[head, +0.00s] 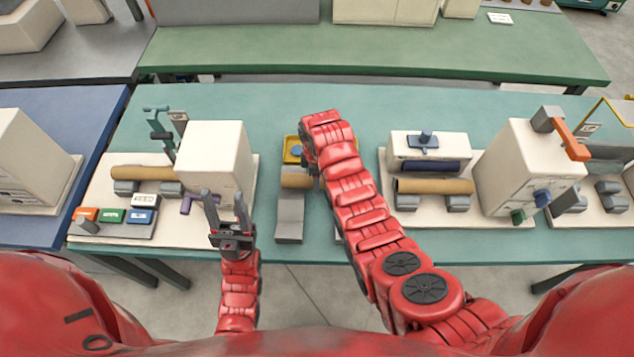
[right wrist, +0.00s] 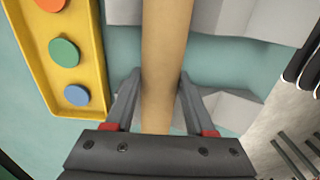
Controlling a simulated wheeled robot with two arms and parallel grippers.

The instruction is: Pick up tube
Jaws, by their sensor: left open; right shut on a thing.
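A brown cardboard tube (head: 297,181) lies at a grey stand in the middle of the bench. In the right wrist view the tube (right wrist: 166,60) runs between the fingers of my right gripper (right wrist: 159,80), which is shut on it. In the head view my right arm hides that gripper and part of the tube. My left gripper (head: 224,202) is open and empty, fingers pointing up the picture, in front of the left machine. Another tube (head: 145,173) rests on grey supports at left, and one (head: 434,186) on grey supports at right.
A yellow tray (right wrist: 85,98) with orange, green and blue discs is beside the held tube. A white machine (head: 214,155) stands at left, others (head: 520,165) at right. Coloured labelled buttons (head: 112,215) sit at front left. Bare bench (head: 260,110) shows behind.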

